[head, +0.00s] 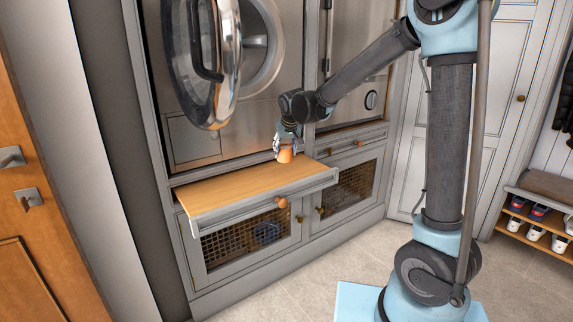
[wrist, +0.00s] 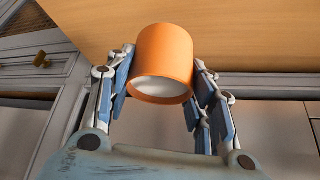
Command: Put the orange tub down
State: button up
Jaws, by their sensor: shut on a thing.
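The orange tub (head: 285,155) is in my gripper (head: 287,143) at the back right of the pulled-out wooden board (head: 238,188). In the wrist view, the tub (wrist: 164,50) sits between the two fingers (wrist: 164,82), which are shut on its sides. Its near end shows an orange rim around a pale round face. The wooden board (wrist: 240,35) fills the top of that view behind the tub. I cannot tell whether the tub touches the board or hangs just above it.
An open round machine door (head: 205,60) hangs above the board's left part. The rest of the board looks bare. Below are mesh-fronted cupboards (head: 250,240) with orange and brass knobs. A shoe rack (head: 537,215) stands at the far right. The tiled floor in front is clear.

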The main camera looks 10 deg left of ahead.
aim_at(286, 160)
jog(key=shift+d+f, duration=0.1)
jog(key=shift+f, duration=2.5)
jog(key=o, duration=1.2)
jog(key=shift+r, duration=0.1)
jog(key=v, duration=1.2)
